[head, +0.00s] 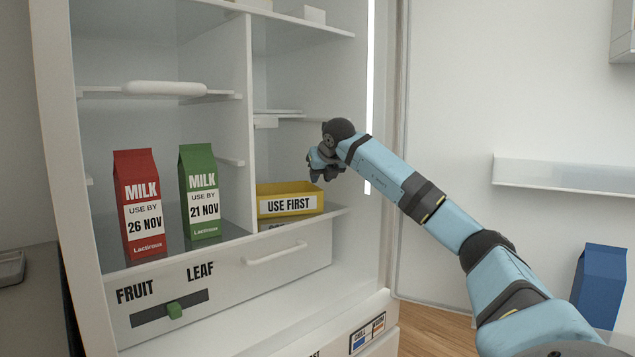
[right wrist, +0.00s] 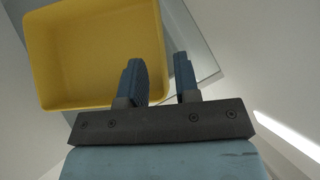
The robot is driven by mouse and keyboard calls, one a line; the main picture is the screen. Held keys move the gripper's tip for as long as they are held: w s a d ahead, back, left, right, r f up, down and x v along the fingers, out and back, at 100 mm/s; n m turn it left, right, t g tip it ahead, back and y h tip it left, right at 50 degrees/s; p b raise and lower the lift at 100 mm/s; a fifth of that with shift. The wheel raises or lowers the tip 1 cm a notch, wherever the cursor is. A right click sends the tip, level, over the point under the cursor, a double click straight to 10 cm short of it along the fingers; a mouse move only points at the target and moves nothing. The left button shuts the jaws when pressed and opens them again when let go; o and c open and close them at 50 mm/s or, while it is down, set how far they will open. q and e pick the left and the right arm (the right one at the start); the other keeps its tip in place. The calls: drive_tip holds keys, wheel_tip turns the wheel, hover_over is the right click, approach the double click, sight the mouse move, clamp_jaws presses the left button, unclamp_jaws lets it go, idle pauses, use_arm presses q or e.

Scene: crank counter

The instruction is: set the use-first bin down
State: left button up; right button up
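The yellow use-first bin (head: 290,205) is on the glass shelf in the fridge's lower right compartment, its label facing out. It looks level and resting on the shelf. My right gripper (head: 318,168) is just above the bin's right end. In the right wrist view the bin (right wrist: 90,55) fills the upper left and looks empty. The right gripper's fingers (right wrist: 160,78) are apart, one over the bin's inside and one outside its near side wall. A gap shows between them and the wall; their height above the rim is unclear. My left gripper is not in view.
Red (head: 140,205) and green (head: 200,192) milk cartons stand left of the upright divider (head: 240,120). A drawer (head: 230,275) with a handle is below the shelf. The open fridge door (head: 480,110) is on the right, with a blue carton (head: 600,285).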

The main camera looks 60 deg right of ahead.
drive_tip(key=p+v, duration=0.1)
drive_tip(key=v, duration=0.6)
drive_tip(key=shift+s+a, duration=0.15)
drive_tip(key=shift+r, duration=0.15)
